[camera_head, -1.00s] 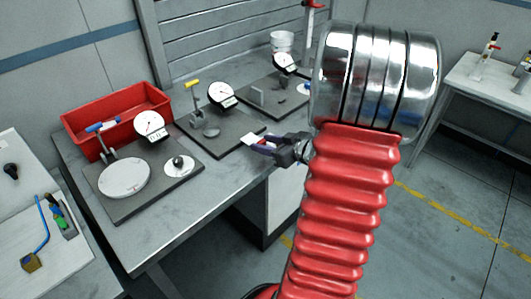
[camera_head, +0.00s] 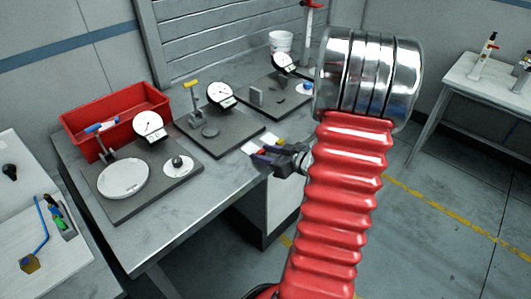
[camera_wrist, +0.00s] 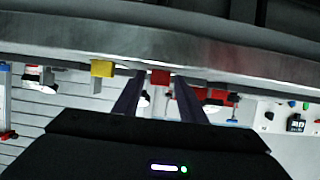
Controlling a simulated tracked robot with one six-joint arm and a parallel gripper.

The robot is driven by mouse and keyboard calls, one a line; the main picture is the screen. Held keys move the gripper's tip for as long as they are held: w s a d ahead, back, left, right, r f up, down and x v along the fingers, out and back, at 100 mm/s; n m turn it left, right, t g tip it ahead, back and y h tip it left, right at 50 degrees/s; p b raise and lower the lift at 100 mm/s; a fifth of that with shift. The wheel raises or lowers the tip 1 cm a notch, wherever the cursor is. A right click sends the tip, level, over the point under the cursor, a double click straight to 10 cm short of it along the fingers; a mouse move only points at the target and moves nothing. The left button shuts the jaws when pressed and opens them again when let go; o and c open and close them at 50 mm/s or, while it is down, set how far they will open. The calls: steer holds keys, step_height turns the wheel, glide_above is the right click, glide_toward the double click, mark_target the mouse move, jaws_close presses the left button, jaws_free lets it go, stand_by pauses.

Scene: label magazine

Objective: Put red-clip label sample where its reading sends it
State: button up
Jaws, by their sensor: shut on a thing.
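My gripper (camera_head: 264,158) is shut on the label sample by its red clip, above the front edge of the bench. The red clip (camera_wrist: 160,77) shows between the two dark fingers in the wrist view. In the head view a small white piece (camera_head: 249,147), seemingly the label, sticks out past the fingertips; its face cannot be read. A small yellow piece (camera_head: 278,142) shows just beyond the gripper, and a yellow block (camera_wrist: 102,68) sits beside the red clip in the wrist view. I cannot tell what it belongs to.
Three dial-gauge stations stand on the grey bench (camera_head: 190,225): left (camera_head: 149,124), middle (camera_head: 220,94) and far (camera_head: 283,63). A red bin (camera_head: 85,120) stands at the back left and a white bucket (camera_head: 281,41) at the back. The bench's front left is clear.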

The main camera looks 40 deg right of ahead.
steer(key=o, duration=1.1)
steer(key=shift+f, duration=0.1)
steer(key=v, duration=1.2)
steer(key=shift+r, duration=0.2)
steer(key=shift+w, duration=0.1)
